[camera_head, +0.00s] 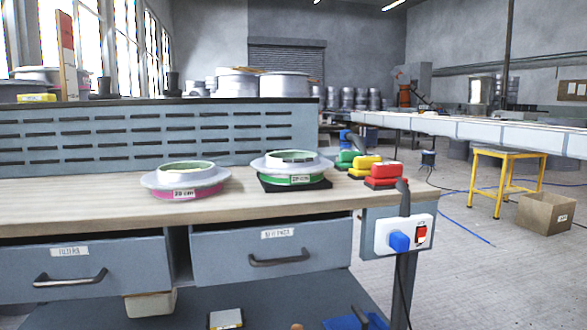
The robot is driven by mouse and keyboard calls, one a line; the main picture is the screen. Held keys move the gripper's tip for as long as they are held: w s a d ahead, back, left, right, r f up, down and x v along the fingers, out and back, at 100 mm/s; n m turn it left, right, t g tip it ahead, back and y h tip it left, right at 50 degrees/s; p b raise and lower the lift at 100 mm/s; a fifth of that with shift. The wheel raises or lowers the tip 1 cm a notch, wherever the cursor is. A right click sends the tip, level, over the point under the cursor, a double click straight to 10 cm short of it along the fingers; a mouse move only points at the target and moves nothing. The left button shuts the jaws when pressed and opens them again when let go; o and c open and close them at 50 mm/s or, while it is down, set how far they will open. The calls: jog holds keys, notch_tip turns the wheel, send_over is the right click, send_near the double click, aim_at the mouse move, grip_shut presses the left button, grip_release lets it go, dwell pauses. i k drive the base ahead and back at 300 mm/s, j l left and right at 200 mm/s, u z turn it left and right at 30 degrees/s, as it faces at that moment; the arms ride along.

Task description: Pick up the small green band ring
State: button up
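A ring-shaped mould with a green band (279,179) sits on a black square pad (268,187) on the workbench, right of centre. It has a wide pale flange, a raised hollow centre and a white label on the band; the label is too small to read surely. A similar ring with a pink band (160,192) and a white label stands to its left on the wooden top, apart from it. Both rings lie flat. My gripper is not in view.
A slotted blue-grey panel (100,140) rises behind the wooden worktop (85,195). Drawers (80,275) and a blue plug (399,242) in a socket box are at the front.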

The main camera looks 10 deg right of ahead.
aim_at(286, 168)
jog(key=i+l, duration=0.7)
jog(key=l, duration=0.2)
